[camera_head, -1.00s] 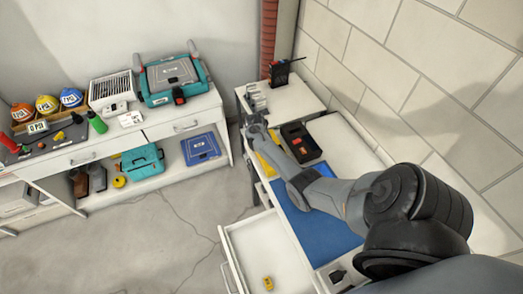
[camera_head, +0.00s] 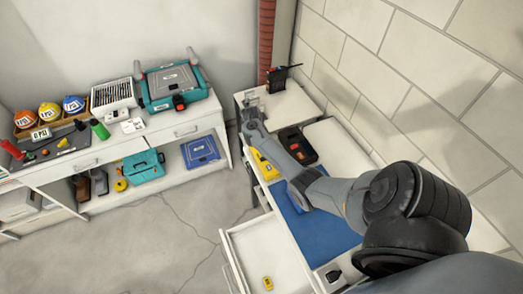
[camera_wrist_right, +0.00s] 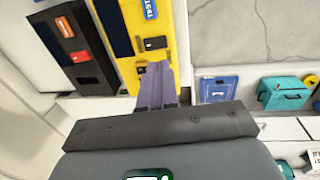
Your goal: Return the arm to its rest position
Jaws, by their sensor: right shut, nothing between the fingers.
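My right arm (camera_head: 335,192) comes in from the lower right of the head view and reaches over the workbench on the right. Its gripper (camera_head: 250,104) is over the far left end of that bench. In the right wrist view the fingers (camera_wrist_right: 157,84) are together with nothing between them. A yellow case (camera_head: 264,166) lies on the bench below the arm. It also shows in the wrist view (camera_wrist_right: 133,72), close to the fingertips in the picture; I cannot tell the gap. My left gripper is not in view.
A black case (camera_head: 298,146) lies beside the yellow one, near a blue mat (camera_head: 315,233). A black radio (camera_head: 277,78) stands at the bench's far end. An open drawer (camera_head: 245,251) holds a yellow item (camera_head: 267,283). A stocked shelf (camera_head: 205,111) stands left; the floor between is clear.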

